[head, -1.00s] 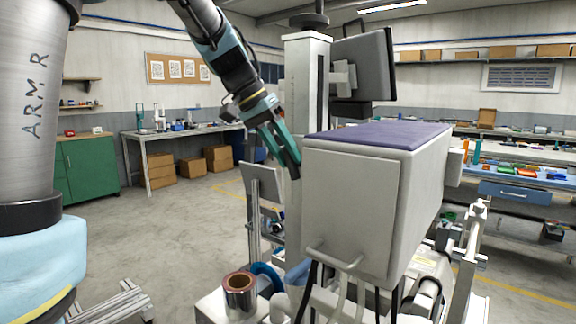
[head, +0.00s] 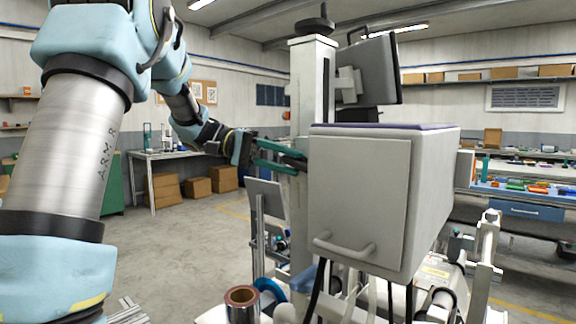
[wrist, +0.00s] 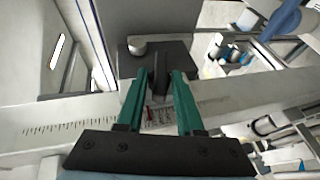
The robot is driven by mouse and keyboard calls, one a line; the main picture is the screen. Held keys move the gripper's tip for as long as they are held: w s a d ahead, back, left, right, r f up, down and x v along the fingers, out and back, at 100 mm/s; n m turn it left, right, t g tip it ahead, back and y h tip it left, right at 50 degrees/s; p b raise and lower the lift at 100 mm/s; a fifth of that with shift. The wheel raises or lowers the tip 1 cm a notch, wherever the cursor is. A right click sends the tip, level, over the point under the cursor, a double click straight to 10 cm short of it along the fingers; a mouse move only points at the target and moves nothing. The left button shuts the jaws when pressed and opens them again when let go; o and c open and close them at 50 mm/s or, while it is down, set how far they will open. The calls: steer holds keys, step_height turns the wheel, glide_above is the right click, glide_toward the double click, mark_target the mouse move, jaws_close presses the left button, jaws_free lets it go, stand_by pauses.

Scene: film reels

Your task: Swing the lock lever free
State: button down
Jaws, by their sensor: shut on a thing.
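My gripper (head: 299,160) has teal fingers and reaches in from the left against the upright white column (head: 300,75), beside the grey box-shaped head. In the wrist view my gripper (wrist: 159,84) is shut on the dark lock lever (wrist: 159,66), which stands between its two fingers. The lever sits in front of a dark block (wrist: 182,58) with a round light knob (wrist: 137,47) at its left. A ruled scale (wrist: 60,124) runs along the pale column behind the fingers. In the head view the lever is too small and dark to make out.
The grey box (head: 358,190) with a purple top and a front handle stands right of my gripper. A dark screen (head: 368,68) is mounted above it. A copper-coloured reel (head: 241,296) is below. Open floor (head: 190,240) lies to the left.

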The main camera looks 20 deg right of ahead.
steer(key=shift+f+n+g+h+b, duration=0.2)
steer(key=shift+n+g+h+b, duration=0.15)
steer(key=shift+h, duration=0.2)
steer(key=shift+f+n+g+h+b, duration=0.15)
steer(key=shift+n+g+h, duration=0.1)
steer(key=shift+g+h, duration=0.25)
steer(key=c, duration=0.8)
jaws_free()
steer(key=b+v, duration=0.2)
steer(key=v, duration=0.9)
steer(key=shift+f, duration=0.1)
